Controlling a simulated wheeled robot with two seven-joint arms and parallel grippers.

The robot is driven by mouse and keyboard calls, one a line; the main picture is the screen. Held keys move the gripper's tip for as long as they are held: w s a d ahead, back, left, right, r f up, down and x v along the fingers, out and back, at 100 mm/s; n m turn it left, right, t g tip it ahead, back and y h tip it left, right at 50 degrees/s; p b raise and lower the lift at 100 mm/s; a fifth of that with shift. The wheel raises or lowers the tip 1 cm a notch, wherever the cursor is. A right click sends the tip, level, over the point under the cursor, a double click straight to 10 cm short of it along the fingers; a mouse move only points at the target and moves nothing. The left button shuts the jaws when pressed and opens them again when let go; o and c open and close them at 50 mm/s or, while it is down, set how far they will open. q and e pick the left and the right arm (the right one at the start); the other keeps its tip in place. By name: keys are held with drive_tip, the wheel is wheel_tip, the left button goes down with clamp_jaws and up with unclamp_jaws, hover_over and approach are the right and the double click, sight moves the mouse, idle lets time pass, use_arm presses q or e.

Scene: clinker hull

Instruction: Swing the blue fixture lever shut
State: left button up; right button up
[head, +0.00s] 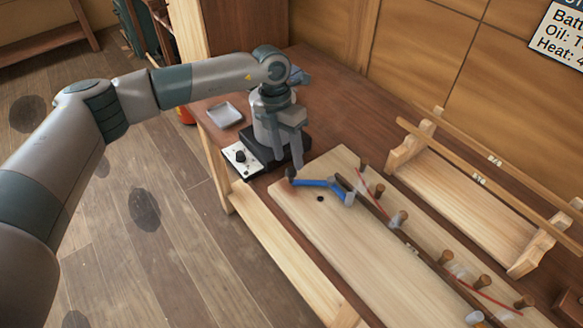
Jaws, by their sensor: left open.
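The blue fixture lever (318,184) lies low over the pale wooden board (306,212) on the bench. Its right end meets a grey pivot (348,198) by a long dark strip (375,207), and its other end points left. My left gripper (294,171) is open and points down at the lever's left end. Its fingertips are close to that end; I cannot tell whether they touch it. My right gripper is out of view.
Several wooden pegs (445,257) stand in a row along the strip. A wooden rack (470,207) stands at the right. A dark box with a white knobbed panel (241,157) and a grey tray (224,114) sit by the bench's left edge.

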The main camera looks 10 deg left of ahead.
sight(291, 168)
use_arm(q)
drive_tip(key=f, duration=0.1)
drive_tip(key=f+p, duration=0.1)
drive_tip(key=f, duration=0.3)
drive_tip(key=shift+s+d+p, duration=0.3)
drive_tip(key=shift+d+p, duration=0.1)
drive_tip(key=shift+s+d+f, duration=0.1)
drive_tip(key=shift+f, duration=0.75)
clamp_jaws()
